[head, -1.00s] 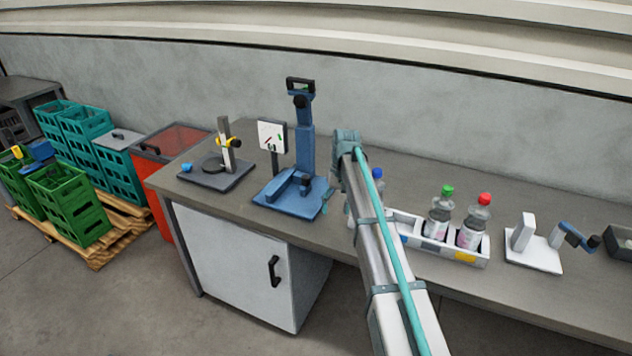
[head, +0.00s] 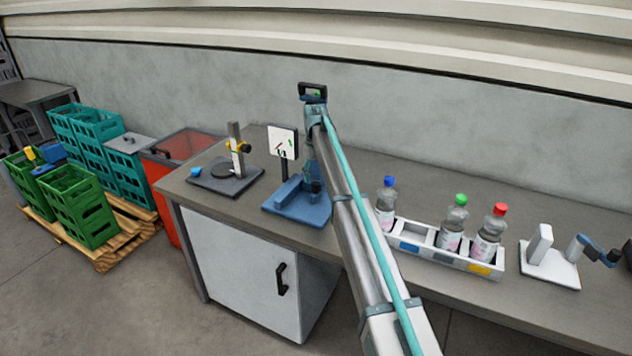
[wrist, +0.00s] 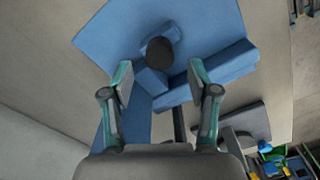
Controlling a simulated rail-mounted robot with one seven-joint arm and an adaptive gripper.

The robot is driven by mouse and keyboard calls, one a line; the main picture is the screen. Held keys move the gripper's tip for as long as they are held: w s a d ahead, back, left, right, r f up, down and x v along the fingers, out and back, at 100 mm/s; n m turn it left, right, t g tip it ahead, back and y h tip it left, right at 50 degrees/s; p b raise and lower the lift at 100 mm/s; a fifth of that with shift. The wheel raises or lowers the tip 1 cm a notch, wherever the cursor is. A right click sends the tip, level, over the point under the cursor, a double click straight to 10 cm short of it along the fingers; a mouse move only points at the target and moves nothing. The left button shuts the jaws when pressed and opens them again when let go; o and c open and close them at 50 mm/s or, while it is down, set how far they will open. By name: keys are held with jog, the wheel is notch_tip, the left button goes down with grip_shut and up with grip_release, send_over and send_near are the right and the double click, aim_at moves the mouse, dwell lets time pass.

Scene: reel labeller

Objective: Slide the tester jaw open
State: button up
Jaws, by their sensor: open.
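The blue tester (head: 290,208) stands on the bench, with a flat base, low blue blocks and an upright column largely hidden behind my arm in the head view. In the wrist view its blue base (wrist: 125,30) fills the top middle. A dark round knob (wrist: 160,52) sits on a low blue block beside a longer blue block (wrist: 228,63). My gripper (wrist: 160,75) is open and empty above the base, its fingers on either side of the knob in the picture. They appear apart from it. I cannot tell how wide the jaw stands.
A bottle tray (head: 408,240) with three capped bottles and a white crank device (head: 550,265) are to the right.

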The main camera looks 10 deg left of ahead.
aim_at(316, 183)
jog(key=shift+f+p, duration=0.3)
jog(key=shift+f, duration=1.65)
jog(key=shift+c, duration=0.2)
grip_shut()
